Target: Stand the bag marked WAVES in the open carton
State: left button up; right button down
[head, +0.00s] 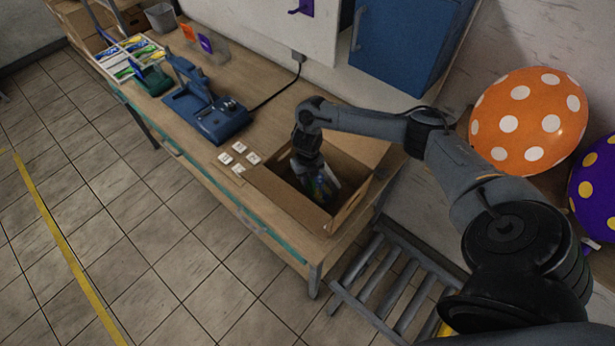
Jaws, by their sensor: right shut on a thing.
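The open carton (345,212) stands at the near right end of the workbench, its top open. My right gripper (313,176) reaches down into it and is shut on a bag (321,187) with blue and green on it. The bag is inside the carton walls, roughly upright. Its lower part and any marking are hidden or too small to read, so I cannot tell whether it says WAVES or touches the carton floor. Something pale shows beside it in the carton. My left gripper is not in view.
A blue machine (212,112) and several small white cards (239,147) are on the workbench (285,112) left of the carton. A tray of colourful bags (130,57) is at the far left. A roller rack (385,275) stands below right. Balloons (528,122) are at right.

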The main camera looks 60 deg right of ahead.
jog(key=shift+f, duration=0.15)
jog(key=c, duration=1.1)
grip_release()
jog(key=shift+r, duration=0.35)
notch_tip(320, 180, up, 11)
jog(key=p, duration=0.3)
jog(key=shift+d+f, duration=0.1)
jog(key=shift+f, duration=0.1)
jog(key=shift+r, duration=0.45)
